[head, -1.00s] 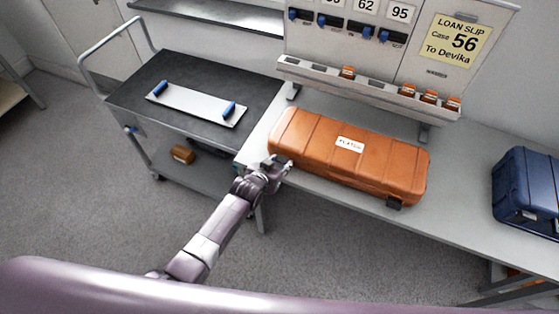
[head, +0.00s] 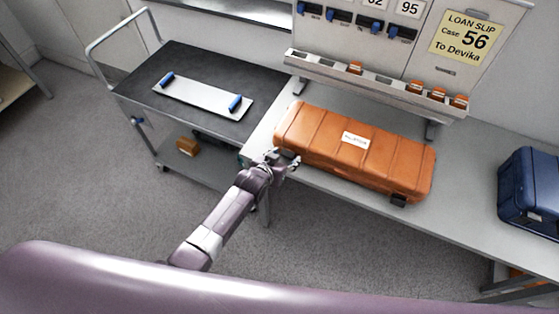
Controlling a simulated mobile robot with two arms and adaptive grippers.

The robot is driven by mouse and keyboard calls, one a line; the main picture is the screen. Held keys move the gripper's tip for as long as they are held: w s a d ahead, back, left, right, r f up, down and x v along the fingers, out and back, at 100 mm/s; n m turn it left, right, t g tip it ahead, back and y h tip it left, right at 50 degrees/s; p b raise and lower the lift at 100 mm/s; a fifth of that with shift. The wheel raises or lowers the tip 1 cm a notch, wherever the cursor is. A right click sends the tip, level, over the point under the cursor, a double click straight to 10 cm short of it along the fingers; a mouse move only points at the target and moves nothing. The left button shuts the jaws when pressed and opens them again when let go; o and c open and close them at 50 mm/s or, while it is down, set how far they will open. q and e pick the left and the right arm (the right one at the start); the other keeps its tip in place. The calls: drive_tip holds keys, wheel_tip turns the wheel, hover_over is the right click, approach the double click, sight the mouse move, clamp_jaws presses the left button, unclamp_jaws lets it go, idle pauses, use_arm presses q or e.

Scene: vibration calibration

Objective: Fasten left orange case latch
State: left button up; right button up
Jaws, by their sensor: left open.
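A closed orange case (head: 355,150) with a white label lies on the grey bench (head: 470,215). A dark latch (head: 398,200) shows on its front face near the right end. My left gripper (head: 292,161) is open at the front left end of the case, where the left latch is hidden or too small to make out behind the fingers. I cannot tell whether the fingers touch the latch. My right gripper is not in view.
A cart (head: 190,60) with a white plate with blue handles (head: 203,96) stands left of the bench. A blue case (head: 530,188) stands at the right. A board with a loan slip (head: 466,40) and a narrow ledge (head: 380,83) rise behind the orange case.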

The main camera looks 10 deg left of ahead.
use_arm(q)
drive_tip(key=v, duration=1.1)
drive_tip(key=shift+s+r, duration=0.25)
drive_tip(key=shift+a, duration=0.1)
